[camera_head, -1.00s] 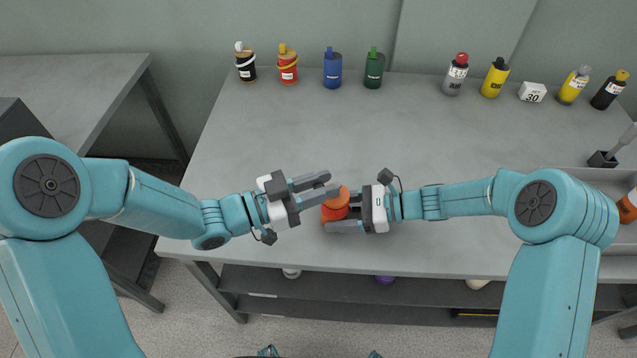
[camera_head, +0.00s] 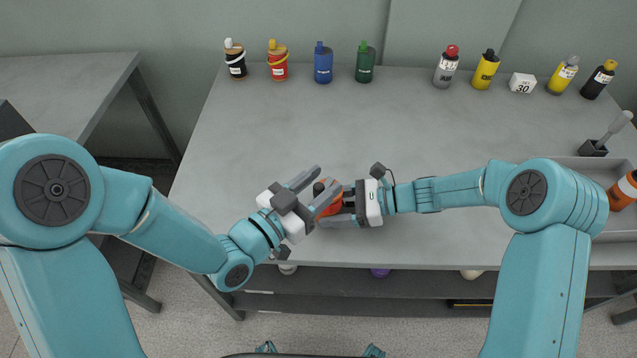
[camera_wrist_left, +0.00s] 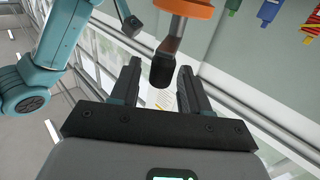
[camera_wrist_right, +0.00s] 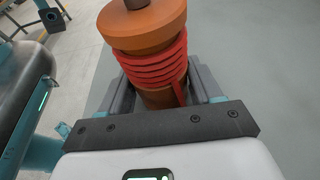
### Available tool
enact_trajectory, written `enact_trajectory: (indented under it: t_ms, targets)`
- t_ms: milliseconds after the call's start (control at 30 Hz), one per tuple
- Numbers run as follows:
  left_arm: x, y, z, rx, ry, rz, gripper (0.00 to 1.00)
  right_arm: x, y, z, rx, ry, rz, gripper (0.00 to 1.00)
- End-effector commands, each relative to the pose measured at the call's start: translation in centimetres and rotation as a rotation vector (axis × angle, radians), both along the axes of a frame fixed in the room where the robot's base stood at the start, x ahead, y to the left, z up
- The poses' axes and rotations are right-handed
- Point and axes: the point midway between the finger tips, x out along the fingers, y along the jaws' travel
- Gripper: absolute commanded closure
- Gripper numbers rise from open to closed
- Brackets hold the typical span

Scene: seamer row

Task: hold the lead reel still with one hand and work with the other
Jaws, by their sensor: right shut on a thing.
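The lead reel is an orange-brown spool (camera_head: 331,209) wound with red cord, which shows clearly in the right wrist view (camera_wrist_right: 150,60). My right gripper (camera_head: 340,205) is shut on it, with a finger along each side, above the front part of the table. My left gripper (camera_head: 324,180) is open beside the reel, angled up and right. In the left wrist view, a stub with a black end (camera_wrist_left: 163,70) comes from the orange reel (camera_wrist_left: 190,8) and sits between the left fingers, with gaps on both sides. The fingers partly hide the reel in the head view.
Along the table's back edge stand several bottles, including a blue one (camera_head: 323,65) and a green one (camera_head: 365,64), and a white block marked 30 (camera_head: 522,83). A shallow tray (camera_head: 600,165) lies at the right. The middle of the grey table (camera_head: 400,125) is clear.

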Motion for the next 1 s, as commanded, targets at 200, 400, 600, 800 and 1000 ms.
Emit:
enact_trajectory:
  t_ms: [200, 400, 600, 800, 1000]
  targets:
    - [0.0, 0.0, 0.0, 0.000, 0.001, -0.001, 0.55, 0.0, 0.0, 0.0, 0.000, 0.000, 0.000, 0.53]
    - [0.0, 0.0, 1.8, 0.000, -0.004, -0.001, 0.55, 0.0, 0.0, 0.0, 0.000, 0.000, 0.000, 0.53]
    - [-0.1, 0.0, 5.9, 0.000, -0.008, -0.001, 0.55, 0.0, 0.0, 0.0, 0.001, 0.000, 0.000, 0.53]
    - [0.0, 0.0, 9.1, -0.001, -0.004, -0.001, 0.55, 0.0, 0.0, 0.0, 0.001, 0.000, 0.000, 0.53]
    - [0.0, 0.0, 10.0, -0.001, 0.001, -0.001, 0.55, 0.0, 0.0, 0.1, 0.001, 0.000, 0.000, 0.53]
